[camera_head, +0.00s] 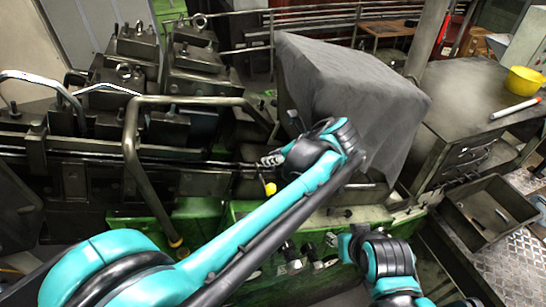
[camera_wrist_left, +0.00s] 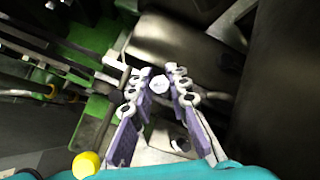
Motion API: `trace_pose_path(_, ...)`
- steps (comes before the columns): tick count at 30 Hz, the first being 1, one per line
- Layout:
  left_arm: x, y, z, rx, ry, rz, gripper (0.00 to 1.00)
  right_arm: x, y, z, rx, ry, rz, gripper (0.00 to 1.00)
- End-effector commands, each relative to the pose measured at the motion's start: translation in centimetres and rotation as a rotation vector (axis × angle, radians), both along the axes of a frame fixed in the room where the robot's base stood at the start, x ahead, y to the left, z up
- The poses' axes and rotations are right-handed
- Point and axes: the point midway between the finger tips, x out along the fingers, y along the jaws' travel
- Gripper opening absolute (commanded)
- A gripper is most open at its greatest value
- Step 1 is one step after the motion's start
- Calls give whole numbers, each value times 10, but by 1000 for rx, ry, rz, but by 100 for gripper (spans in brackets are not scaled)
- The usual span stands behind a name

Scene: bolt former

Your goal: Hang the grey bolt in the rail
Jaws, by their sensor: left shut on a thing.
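My left gripper (camera_head: 270,159) reaches over the machine beside the end of the dark rail (camera_head: 190,164). In the left wrist view, its two purple-padded fingers (camera_wrist_left: 161,92) are shut on the grey bolt (camera_wrist_left: 158,84). The bolt's light hexagonal head shows between the fingertips; its shank is hidden. The rail's parallel bars show at the upper left of the wrist view (camera_wrist_left: 60,42), with an end close to the left fingertip. I cannot tell whether the bolt touches the rail. My right arm shows at the lower right of the head view, but its gripper does not show clearly.
A bent tube handle (camera_head: 131,145) stands in front of the rail. A grey cloth-covered box (camera_head: 350,95) is right of the left gripper. A yellow knob (camera_head: 270,188) is just below the gripper. A metal bin (camera_head: 465,228) and a yellow bowl (camera_head: 524,80) are at the right.

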Motion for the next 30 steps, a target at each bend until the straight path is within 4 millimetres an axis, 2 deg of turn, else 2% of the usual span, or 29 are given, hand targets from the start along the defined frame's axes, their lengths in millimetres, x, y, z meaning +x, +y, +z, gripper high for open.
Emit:
trace_pose_path(8, 0, 0, -8, 0, 0, 0, 0, 0, 0, -7, 0, 0, 0, 40)
trace_pose_path(30, 0, 0, -13, 0, 0, 0, 0, 0, 0, -11, 0, 0, 0, 40)
